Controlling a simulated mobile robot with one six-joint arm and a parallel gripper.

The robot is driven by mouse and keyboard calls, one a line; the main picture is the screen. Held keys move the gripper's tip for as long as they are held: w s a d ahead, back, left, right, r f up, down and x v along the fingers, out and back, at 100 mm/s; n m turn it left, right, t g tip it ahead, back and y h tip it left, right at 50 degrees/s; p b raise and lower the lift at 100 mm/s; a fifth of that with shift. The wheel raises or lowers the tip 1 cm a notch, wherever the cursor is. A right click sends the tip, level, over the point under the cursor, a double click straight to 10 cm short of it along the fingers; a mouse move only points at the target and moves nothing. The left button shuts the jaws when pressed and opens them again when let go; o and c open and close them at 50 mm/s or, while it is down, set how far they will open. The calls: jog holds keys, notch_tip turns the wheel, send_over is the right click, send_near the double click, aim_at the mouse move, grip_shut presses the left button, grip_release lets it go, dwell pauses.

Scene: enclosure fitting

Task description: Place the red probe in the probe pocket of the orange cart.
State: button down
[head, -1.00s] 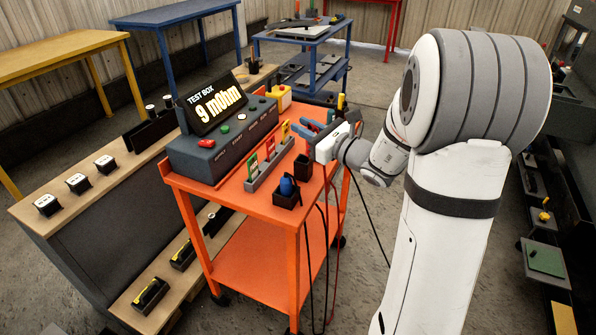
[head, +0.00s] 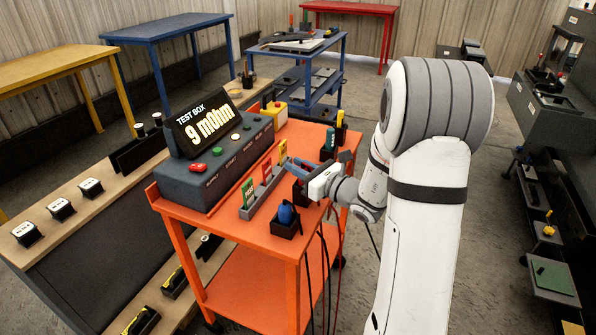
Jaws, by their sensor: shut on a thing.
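The orange cart (head: 240,230) stands in front of me with the test box (head: 215,150) on its top; the display reads 9 mOhm. My gripper (head: 293,166), with blue fingers, is low over the cart top near its right side. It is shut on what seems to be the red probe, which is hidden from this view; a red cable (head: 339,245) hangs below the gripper. A dark open pocket (head: 300,194) is just under the gripper, partly covered by it. A second dark pocket (head: 285,229) nearer me holds a blue thing (head: 287,213).
A grey rack (head: 262,199) with green, red and yellow cards stands between the test box and gripper. A wooden bench (head: 90,225) is at left. Dark cables hang from the cart's right edge.

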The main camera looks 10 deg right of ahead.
jog(key=shift+f, duration=0.45)
jog(key=c, duration=1.3)
grip_release()
jog(key=v, duration=1.2)
jog(key=s+a+n+g+y, duration=0.1)
jog(key=s+a+n+g, duration=1.05)
jog(key=a+n, duration=0.2)
jog(key=s+f+n+g+h, duration=0.2)
jog(key=s+n+g+h, duration=0.1)
jog(key=s+n+h, duration=0.4)
jog(key=d+r+n+t+h, duration=0.2)
jog(key=d+n+h, duration=0.2)
jog(key=d+n, duration=0.2)
jog(key=shift+s+r+n+h, duration=0.2)
jog(key=shift+s+n+h, duration=0.1)
jog(key=shift+n, duration=0.85)
